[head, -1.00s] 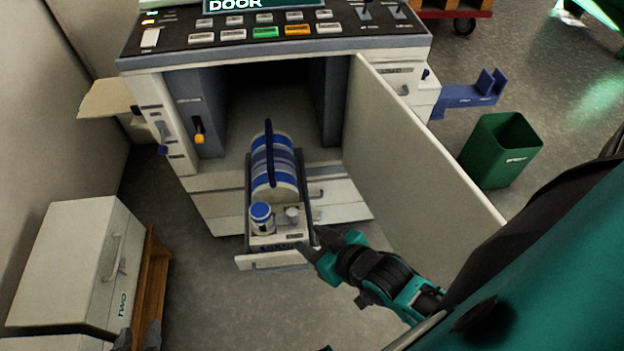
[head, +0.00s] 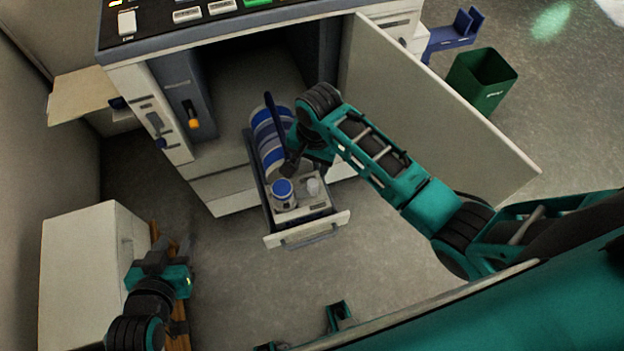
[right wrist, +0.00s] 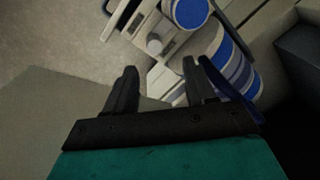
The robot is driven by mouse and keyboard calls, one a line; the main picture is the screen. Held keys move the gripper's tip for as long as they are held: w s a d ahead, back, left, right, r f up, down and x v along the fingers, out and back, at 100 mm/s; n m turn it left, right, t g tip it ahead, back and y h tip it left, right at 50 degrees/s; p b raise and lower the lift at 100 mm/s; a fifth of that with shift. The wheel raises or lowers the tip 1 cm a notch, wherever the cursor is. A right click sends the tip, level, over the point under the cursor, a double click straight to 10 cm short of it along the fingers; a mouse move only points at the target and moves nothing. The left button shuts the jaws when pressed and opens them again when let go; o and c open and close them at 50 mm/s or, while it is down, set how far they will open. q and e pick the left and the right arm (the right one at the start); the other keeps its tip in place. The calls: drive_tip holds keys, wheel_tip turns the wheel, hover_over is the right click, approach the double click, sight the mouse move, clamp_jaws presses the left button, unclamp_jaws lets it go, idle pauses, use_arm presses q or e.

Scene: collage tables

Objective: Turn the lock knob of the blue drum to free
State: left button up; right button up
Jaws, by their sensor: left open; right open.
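The blue-and-white striped drum (head: 270,148) lies in a pulled-out drawer, partly hidden by my right arm. It also shows in the right wrist view (right wrist: 222,55). A dark blue handle (head: 272,112) runs along it. A small pale knob (head: 313,186) stands at the drawer's front end, beside a blue-capped jar (head: 283,194); the knob also shows in the right wrist view (right wrist: 154,43). Its setting cannot be read. My right gripper (head: 291,167) is open above the drum's front end, its fingers (right wrist: 159,80) empty. My left gripper (head: 152,258) is open and empty, low on the left.
The open drawer's front (head: 306,232) sticks out below the machine. A large open door panel (head: 440,115) stands to the right, behind my right arm. A white cabinet (head: 80,265) is beside my left gripper. A green bin (head: 482,82) stands far right.

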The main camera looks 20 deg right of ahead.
sight(312, 183)
drive_tip(key=shift+m+g+h, duration=0.3)
drive_tip(key=shift+m+g, duration=0.1)
drive_tip(key=shift+m, duration=0.2)
drive_tip(key=f+b, duration=0.1)
drive_tip(key=f, duration=0.2)
drive_tip(key=f+b, duration=0.1)
drive_tip(key=f, duration=0.7)
drive_tip(key=shift+w+d+f+b, duration=0.15)
drive_tip(key=shift+w+d+b, duration=0.15)
drive_tip(key=shift+b, duration=0.1)
clamp_jaws()
